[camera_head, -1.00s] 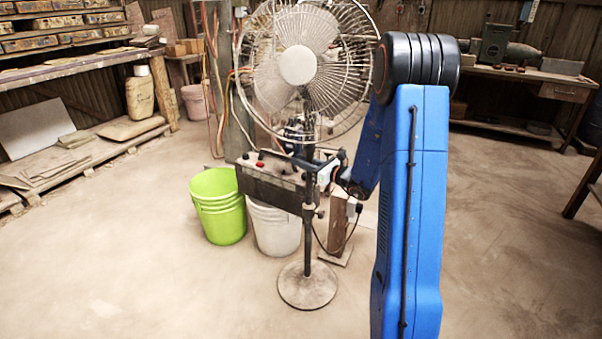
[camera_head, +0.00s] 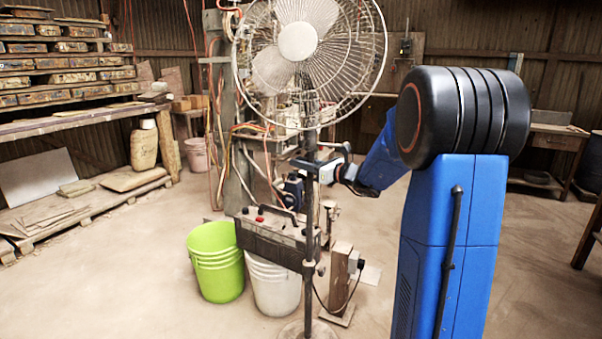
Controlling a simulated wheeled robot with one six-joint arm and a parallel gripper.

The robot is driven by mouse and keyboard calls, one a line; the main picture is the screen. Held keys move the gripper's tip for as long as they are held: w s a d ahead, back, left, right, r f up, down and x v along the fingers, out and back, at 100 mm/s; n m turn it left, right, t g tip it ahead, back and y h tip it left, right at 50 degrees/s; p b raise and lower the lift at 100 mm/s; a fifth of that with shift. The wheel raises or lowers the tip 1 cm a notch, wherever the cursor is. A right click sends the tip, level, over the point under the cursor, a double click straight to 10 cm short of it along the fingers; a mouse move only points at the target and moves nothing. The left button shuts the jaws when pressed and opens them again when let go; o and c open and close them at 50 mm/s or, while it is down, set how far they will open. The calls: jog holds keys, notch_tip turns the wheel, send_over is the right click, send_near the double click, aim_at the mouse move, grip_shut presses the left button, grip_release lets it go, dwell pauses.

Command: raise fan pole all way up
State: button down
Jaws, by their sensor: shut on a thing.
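The pedestal fan has a round wire-caged head (camera_head: 298,42) at the upper middle, its top cut off by the picture edge. Its dark upright pole (camera_head: 309,210) runs down past a small knobbed collar (camera_head: 309,268) to the round base (camera_head: 306,331), cut off at the bottom edge. My gripper (camera_head: 311,165) is shut on the fan pole, below the fan head and well above the collar. My arm reaches it from the right. The fingertips are small and partly merge with the pole in this view.
A grey control box (camera_head: 268,240) with a handle stands close behind the pole. A green bucket (camera_head: 215,262) and a white bucket (camera_head: 272,285) stand left of it. A wooden block stand (camera_head: 339,284) is just right of the pole. Shelves (camera_head: 70,125) line the left; floor at front left is clear.

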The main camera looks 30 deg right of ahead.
jog(key=shift+r, duration=0.1)
jog(key=c, duration=1.6)
grip_release()
jog(key=v, duration=1.7)
jog(key=shift+s, duration=0.2)
